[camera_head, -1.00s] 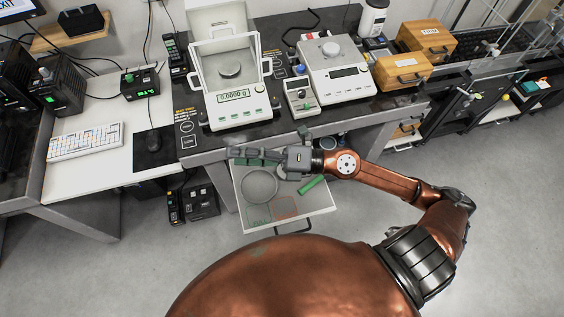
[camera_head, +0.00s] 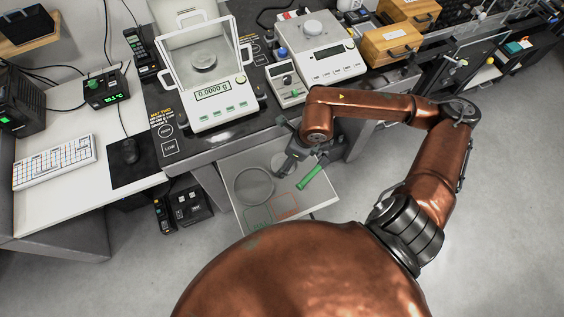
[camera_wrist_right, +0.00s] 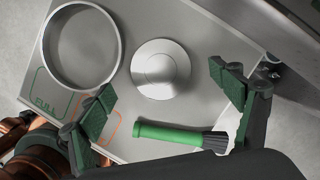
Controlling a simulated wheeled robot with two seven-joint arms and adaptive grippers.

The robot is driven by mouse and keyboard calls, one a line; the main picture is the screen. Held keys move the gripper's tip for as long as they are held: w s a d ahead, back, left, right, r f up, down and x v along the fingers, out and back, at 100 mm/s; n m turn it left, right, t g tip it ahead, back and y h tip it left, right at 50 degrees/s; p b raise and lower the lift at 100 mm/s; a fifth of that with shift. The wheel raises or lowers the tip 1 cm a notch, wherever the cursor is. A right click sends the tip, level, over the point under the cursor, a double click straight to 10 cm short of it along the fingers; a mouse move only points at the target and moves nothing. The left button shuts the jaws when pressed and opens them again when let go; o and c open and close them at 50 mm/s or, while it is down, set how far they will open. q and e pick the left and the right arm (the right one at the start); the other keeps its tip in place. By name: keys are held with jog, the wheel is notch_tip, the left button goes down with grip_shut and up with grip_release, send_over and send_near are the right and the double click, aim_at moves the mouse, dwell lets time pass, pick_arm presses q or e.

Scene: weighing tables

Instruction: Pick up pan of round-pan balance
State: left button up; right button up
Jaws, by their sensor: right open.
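A round silver pan-like disc (camera_wrist_right: 160,68) with a raised middle lies flat in the open drawer; in the head view it is partly hidden (camera_head: 281,162) by my right gripper. My right gripper (camera_head: 298,160) is open above the drawer. In the wrist view its green-padded fingers (camera_wrist_right: 160,100) are apart, on either side below the disc, with nothing between them held. The left balance (camera_head: 213,100), reading 0.0000 g, has a small round pan (camera_head: 204,62) inside its open shield. My left gripper is not in view.
The drawer (camera_head: 316,204) also holds a metal ring (camera_wrist_right: 48,52) left of the disc and a green-handled brush (camera_wrist_right: 170,135) close below it. The table's front edge (camera_head: 225,145) is just behind the drawer. A small control box (camera_head: 286,84) stands between the balances.

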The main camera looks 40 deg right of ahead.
aim_at(283, 163)
jog(key=x, duration=0.3)
jog(key=shift+s+d+b, duration=0.15)
jog(key=shift+s+b, duration=0.1)
jog(key=shift+b, duration=0.1)
jog(key=shift+w+f, duration=0.15)
jog(key=shift+f, duration=0.3)
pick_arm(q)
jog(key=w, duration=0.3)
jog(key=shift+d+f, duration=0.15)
pick_arm(e)
jog(key=shift+c, duration=0.5)
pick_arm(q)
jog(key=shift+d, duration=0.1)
pick_arm(e)
jog(key=c, duration=1.3)
jog(key=shift+r, duration=0.15)
